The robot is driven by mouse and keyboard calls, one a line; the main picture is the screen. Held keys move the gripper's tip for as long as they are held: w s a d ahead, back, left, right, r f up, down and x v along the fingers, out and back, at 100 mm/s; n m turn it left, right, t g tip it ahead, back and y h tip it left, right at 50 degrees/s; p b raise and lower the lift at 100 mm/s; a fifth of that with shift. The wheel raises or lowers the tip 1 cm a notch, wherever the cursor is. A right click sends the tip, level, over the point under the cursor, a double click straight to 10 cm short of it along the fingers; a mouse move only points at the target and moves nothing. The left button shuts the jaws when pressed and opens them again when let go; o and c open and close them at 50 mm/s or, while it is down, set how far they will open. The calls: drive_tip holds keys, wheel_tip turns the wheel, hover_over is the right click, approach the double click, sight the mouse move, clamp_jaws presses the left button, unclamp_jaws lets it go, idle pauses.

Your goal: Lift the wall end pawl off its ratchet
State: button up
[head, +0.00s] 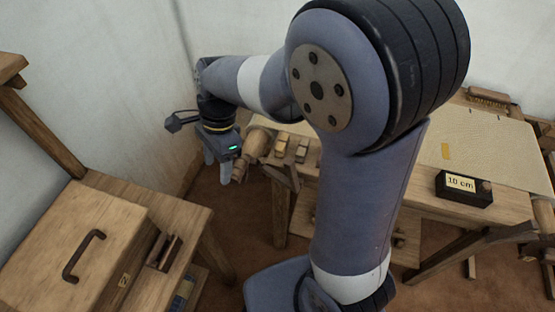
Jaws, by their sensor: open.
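My gripper (219,170) hangs fingers-down near the wall, at the left end of the loom. Its fingers are apart and I see nothing between them. The rounded end of a wooden beam (258,143) is just right of the gripper. A small wooden piece (240,168) hangs below that end, close beside the fingers; I cannot tell whether it is the pawl. I cannot make out the ratchet or its teeth, and my gripper and arm cover part of this area. No contact can be made out.
The loom carries pale cloth (480,140) and a black block marked "10 cm" (464,188) at the right. Two small wooden blocks (291,148) lie near the beam end. A lidded wooden chest (75,245) and bench (190,222) stand at the left. The white wall is close behind the gripper.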

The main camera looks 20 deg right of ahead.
drive_tip(key=n+h+b, duration=0.1)
drive_tip(key=w+d+f+h+b, duration=0.1)
drive_tip(key=h, duration=0.1)
drive_tip(key=w+d+n+h+b, duration=0.1)
drive_tip(key=shift+w+d+f+n+h, duration=0.15)
drive_tip(key=shift+d+f+n+h, duration=0.05)
drive_tip(key=shift+f+n+h, duration=0.1)
drive_tip(key=c, duration=0.5)
drive_tip(key=w+r+h+b, duration=0.1)
drive_tip(key=w+d+h+b, duration=0.1)
drive_tip(key=h, duration=0.1)
drive_tip(key=w+r+h+b, duration=0.1)
drive_tip(key=shift+d+r+n+t, duration=0.35)
drive_tip(key=shift+d+n+t, duration=0.05)
drive_tip(key=c, duration=0.5)
drive_tip(key=shift+w+d+r+h, duration=0.15)
drive_tip(key=shift+w+r+h, duration=0.2)
drive_tip(key=shift+r+h, duration=0.2)
clamp_jaws()
